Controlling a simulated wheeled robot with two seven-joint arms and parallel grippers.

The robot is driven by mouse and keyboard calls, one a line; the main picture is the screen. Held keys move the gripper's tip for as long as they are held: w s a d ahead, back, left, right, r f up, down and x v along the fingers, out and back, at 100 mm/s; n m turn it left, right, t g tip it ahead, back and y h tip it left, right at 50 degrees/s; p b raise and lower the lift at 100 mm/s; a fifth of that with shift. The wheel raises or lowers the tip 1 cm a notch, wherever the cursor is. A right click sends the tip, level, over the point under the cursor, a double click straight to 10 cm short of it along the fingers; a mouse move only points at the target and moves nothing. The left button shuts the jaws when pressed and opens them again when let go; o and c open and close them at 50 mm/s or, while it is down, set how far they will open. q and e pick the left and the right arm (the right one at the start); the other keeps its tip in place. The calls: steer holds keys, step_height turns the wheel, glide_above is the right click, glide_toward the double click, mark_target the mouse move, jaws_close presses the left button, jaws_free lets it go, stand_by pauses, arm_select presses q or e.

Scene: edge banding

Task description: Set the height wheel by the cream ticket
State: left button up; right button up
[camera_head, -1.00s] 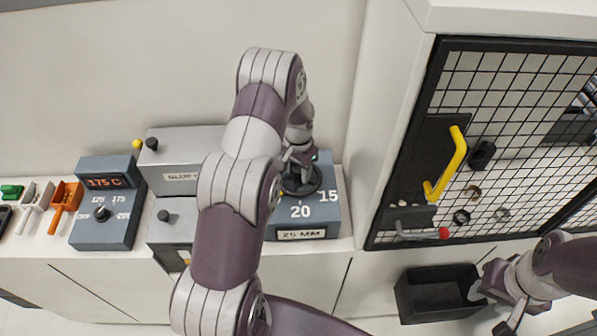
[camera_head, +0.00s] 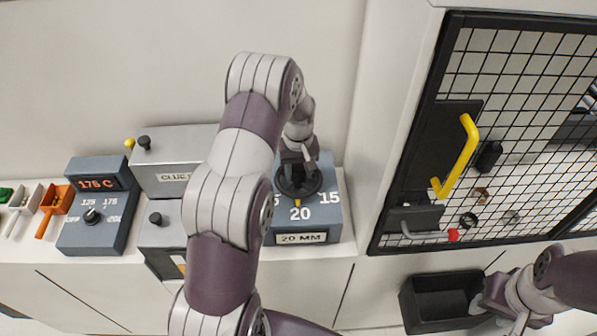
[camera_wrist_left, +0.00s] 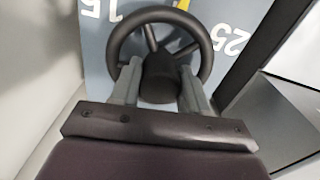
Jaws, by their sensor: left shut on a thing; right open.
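The height wheel (camera_head: 313,188) is a dark wheel on a blue-grey box (camera_head: 330,222), with a yellow pointer at 20 and a plate (camera_head: 302,238) reading 20 MM. The wheel also fills the top of the left wrist view (camera_wrist_left: 205,45), between the numbers 15 and 25. My left gripper (camera_head: 298,172) is shut on the wheel's hub; its fingers (camera_wrist_left: 158,88) stand either side of the hub. My right gripper (camera_head: 490,303) is open beside a black bin at the lower right. I cannot make out a cream ticket in these views.
A control box (camera_head: 98,235) showing 175 C and a glue unit (camera_head: 160,182) stand left of my left arm. A mesh door with a yellow handle (camera_head: 458,160) is at the right. A black bin (camera_head: 440,318) sits below it.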

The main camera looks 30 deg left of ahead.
mark_target(299, 167)
arm_select(q)
steer(key=shift+n, duration=0.5)
steer(key=o, duration=1)
steer(key=shift+r+b, duration=0.2)
steer(key=shift+b, duration=0.1)
step_height(299, 167, up, 6)
steer(key=b, duration=0.3)
steer(key=shift+w+f, duration=0.1)
steer(key=shift+f, duration=0.05)
step_height(299, 167, up, 7)
steer(key=p, duration=0.4)
steer(key=shift+f, duration=0.2)
